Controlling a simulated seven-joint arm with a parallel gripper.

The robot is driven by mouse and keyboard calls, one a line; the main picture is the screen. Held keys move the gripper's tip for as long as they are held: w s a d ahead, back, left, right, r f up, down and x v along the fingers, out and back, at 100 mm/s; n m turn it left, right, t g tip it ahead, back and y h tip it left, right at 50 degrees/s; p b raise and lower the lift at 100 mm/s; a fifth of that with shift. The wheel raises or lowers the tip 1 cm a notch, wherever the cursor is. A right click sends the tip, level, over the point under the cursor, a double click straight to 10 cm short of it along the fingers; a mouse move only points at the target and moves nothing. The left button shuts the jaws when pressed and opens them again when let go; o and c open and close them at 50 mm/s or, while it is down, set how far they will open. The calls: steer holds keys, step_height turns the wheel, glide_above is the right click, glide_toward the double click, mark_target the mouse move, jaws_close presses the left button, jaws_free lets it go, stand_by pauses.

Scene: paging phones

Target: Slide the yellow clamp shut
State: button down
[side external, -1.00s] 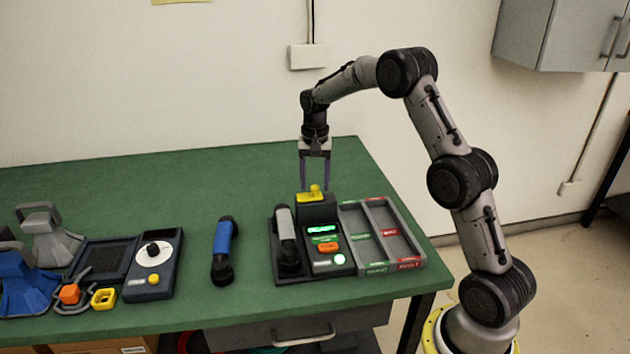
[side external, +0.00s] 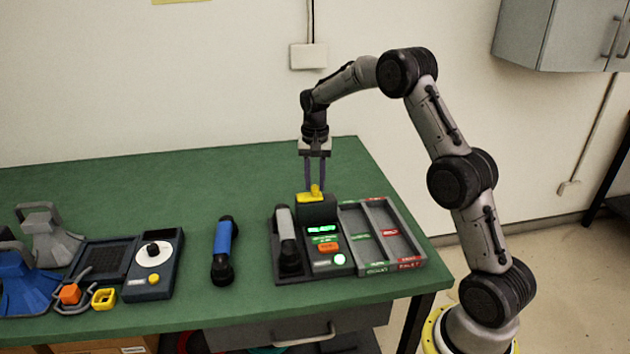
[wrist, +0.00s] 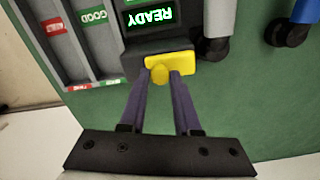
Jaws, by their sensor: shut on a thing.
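The yellow clamp (side external: 311,196) sits on top of the dark block at the back of the phone test station (side external: 325,240). It has a flat yellow plate with a rounded knob standing on it. My gripper (side external: 315,187) points down over it from behind the station, with its fingers closed in on the knob. In the wrist view the fingertips (wrist: 160,73) are on both sides of the knob, and the yellow plate (wrist: 180,64) extends toward the right. A lit green "READY" display (wrist: 150,18) shows just beyond the block.
A grey handset (side external: 285,235) lies at the station's left. A two-lane tray (side external: 385,238) with green and red labels stands at its right. A blue handset (side external: 222,250) and a dial unit (side external: 153,268) are farther left. The green table behind is clear.

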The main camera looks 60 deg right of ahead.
steer(key=shift+r, duration=0.1)
stand_by(0.7)
steer(key=w+a, duration=0.4)
stand_by(0.3)
steer(key=c, duration=0.6)
jaws_free()
step_height(320, 180, up, 14)
steer(key=shift+f, duration=0.1)
